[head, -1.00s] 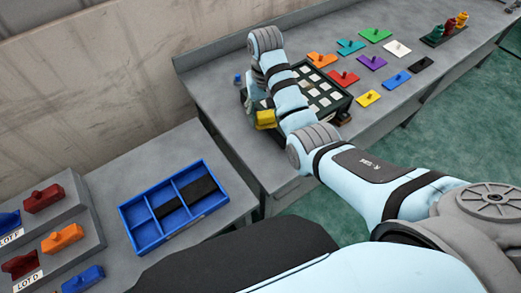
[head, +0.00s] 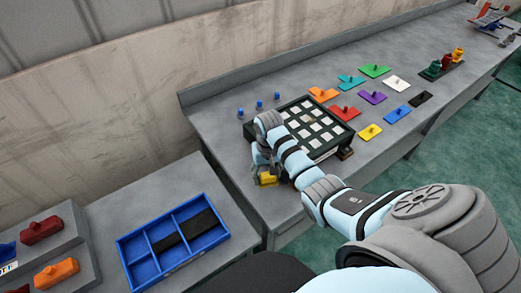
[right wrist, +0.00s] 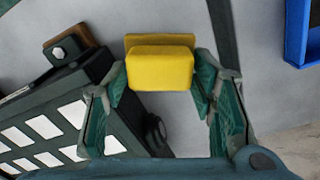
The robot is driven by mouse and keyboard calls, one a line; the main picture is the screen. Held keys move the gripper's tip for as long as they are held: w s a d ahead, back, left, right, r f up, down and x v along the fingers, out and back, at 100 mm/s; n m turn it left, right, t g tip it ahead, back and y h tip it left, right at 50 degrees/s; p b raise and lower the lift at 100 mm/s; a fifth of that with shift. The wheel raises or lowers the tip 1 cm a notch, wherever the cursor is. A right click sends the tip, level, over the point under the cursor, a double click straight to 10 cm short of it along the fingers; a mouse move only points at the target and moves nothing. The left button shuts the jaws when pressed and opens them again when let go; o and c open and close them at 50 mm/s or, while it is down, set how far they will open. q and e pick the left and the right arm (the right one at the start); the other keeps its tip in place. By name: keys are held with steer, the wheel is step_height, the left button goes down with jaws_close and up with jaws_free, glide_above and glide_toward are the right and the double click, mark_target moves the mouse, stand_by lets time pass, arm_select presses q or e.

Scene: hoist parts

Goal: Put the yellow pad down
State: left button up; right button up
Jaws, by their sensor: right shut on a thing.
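A yellow pad (head: 268,180) is held in my right gripper (head: 265,171) beside the black rack's near left corner, close to the bench's left end. In the right wrist view the pad (right wrist: 160,68) shows as a thick yellow block with a flat yellow plate behind it. The two green fingers of my right gripper (right wrist: 160,82) are shut on its sides. Grey bench top shows around the pad; whether the pad touches it I cannot tell. My left gripper is not in view.
The black rack (head: 338,151) with white squares stands right beside the gripper. Three blue pegs (head: 259,104) stand behind it. Several coloured knobbed plates lie further right, including a yellow one (head: 369,132). A blue divided tray (head: 147,279) sits on the lower left table.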

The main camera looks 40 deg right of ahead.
mark_target(267, 189)
step_height(267, 189, down, 2)
steer(key=shift+f+b, duration=0.25)
steer(key=shift+b, duration=0.4)
step_height(267, 189, down, 4)
steer(key=b, duration=0.4)
steer(key=shift+f+b, duration=0.25)
steer(key=shift+b, duration=0.05)
steer(key=shift+c, duration=0.6)
steer(key=shift+r, duration=0.3)
steer(key=shift+f, duration=0.25)
steer(key=o, duration=1)
steer(key=shift+o, duration=0.2)
steer(key=shift+r, duration=0.1)
